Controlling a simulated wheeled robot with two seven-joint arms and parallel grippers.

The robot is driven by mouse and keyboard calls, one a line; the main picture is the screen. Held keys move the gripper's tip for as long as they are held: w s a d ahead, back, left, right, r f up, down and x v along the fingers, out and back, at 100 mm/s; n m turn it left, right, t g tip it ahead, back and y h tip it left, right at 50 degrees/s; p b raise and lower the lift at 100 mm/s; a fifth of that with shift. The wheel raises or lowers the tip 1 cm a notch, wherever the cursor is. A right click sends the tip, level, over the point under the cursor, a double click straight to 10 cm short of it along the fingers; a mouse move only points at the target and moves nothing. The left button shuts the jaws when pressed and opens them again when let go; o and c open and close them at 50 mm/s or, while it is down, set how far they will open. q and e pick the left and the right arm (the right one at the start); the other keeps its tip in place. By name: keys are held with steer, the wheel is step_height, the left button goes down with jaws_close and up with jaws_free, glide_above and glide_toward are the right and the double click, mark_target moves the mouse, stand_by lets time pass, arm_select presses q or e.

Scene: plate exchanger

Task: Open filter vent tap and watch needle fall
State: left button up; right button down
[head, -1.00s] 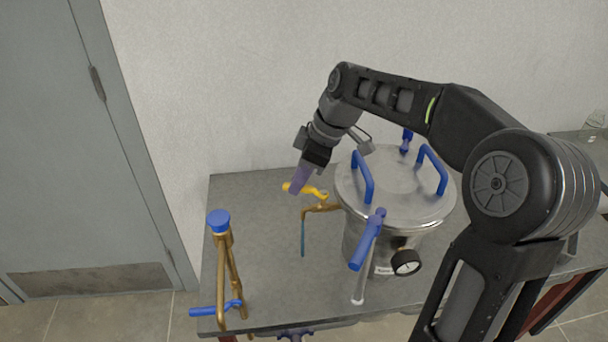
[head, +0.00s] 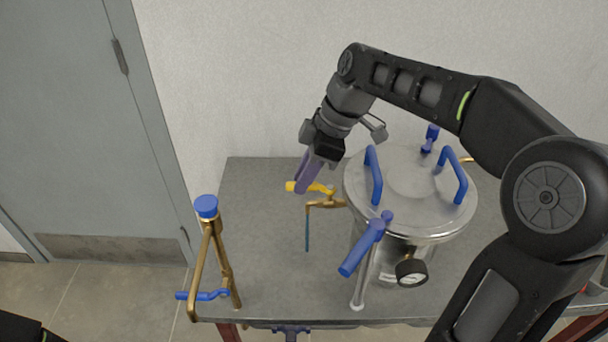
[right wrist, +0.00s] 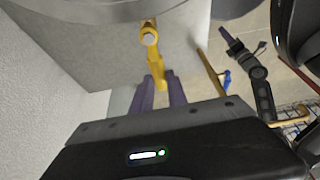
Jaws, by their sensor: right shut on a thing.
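The filter vessel (head: 408,205) is a steel pot with a domed lid and blue handles. A brass vent pipe with a yellow tap lever (head: 326,190) sticks out from its left side. My right gripper (head: 303,188) reaches down from above and is shut on the yellow lever, which also shows between the purple fingers in the right wrist view (right wrist: 155,70). The pressure gauge (head: 411,273) is on the vessel's front; its needle is too small to read. My left gripper (right wrist: 230,38) shows small in the right wrist view, apart from the vessel; its jaws are unclear.
A blue-handled clamp lever (head: 364,246) hangs at the vessel's front. A brass pipe with a blue cap (head: 206,206) and a lower blue lever stands at the table's left front.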

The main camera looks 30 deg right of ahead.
steer(key=c, duration=1.6)
jaws_free()
steer(key=shift+p+v, duration=0.45)
steer(key=shift+v, duration=3.45)
